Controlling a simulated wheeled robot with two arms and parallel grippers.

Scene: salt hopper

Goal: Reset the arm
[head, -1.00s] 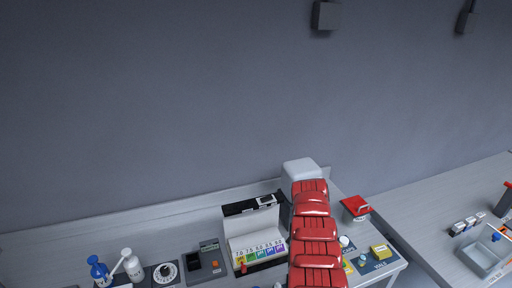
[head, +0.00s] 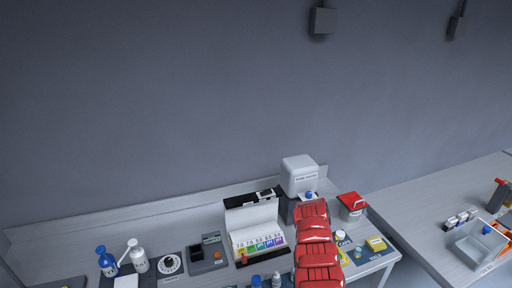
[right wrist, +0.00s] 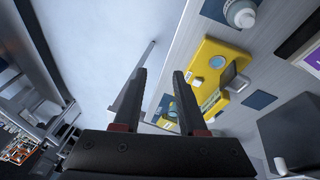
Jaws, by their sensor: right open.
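My right gripper (right wrist: 160,75) is open in the right wrist view, with two dark fingers apart and nothing between them. A yellow device (right wrist: 208,78) with a round light-blue dial lies on the bench beyond the fingers, to the right. The right finger overlaps part of it in the picture. In the head view a red segmented arm rises from the bottom edge in front of the bench; no fingertips show there. My left gripper is in neither view.
The bench (head: 100,230) holds a white dispenser (head: 300,175), a colour chart stand (head: 262,242), a red-lidded container (head: 352,203) and blue and white bottles (head: 107,262). A second bench (head: 420,205) at the right carries a clear tray (head: 478,250).

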